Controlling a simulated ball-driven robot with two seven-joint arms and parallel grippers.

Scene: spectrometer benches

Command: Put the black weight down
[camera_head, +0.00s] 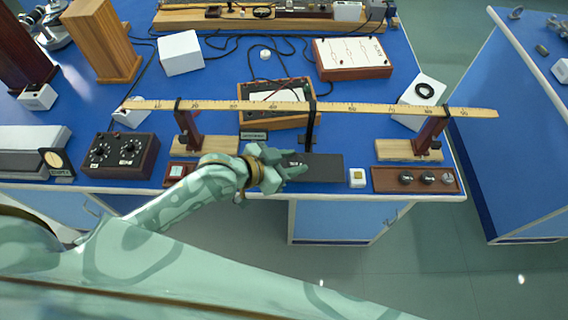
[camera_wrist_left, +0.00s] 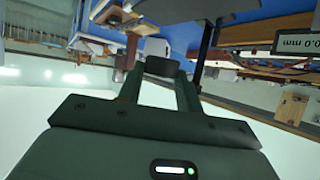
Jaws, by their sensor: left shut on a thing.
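My left gripper (camera_head: 282,168) is at the front edge of the blue bench, over the left part of a dark flat mat (camera_head: 325,172). In the left wrist view my left gripper (camera_wrist_left: 160,82) is shut on the black weight (camera_wrist_left: 162,67), a small dark block held between the fingertips. In the head view I cannot make out the weight against the fingers and the dark mat. The picture does not show clearly whether the weight touches the mat. My right gripper is not in view.
A metre rule (camera_head: 350,107) on two wooden stands spans the bench behind the gripper. A small white block (camera_head: 357,184) and a brown tray (camera_head: 390,187) with round metal pieces stand right of the mat. A dark dial box (camera_head: 120,156) stands left.

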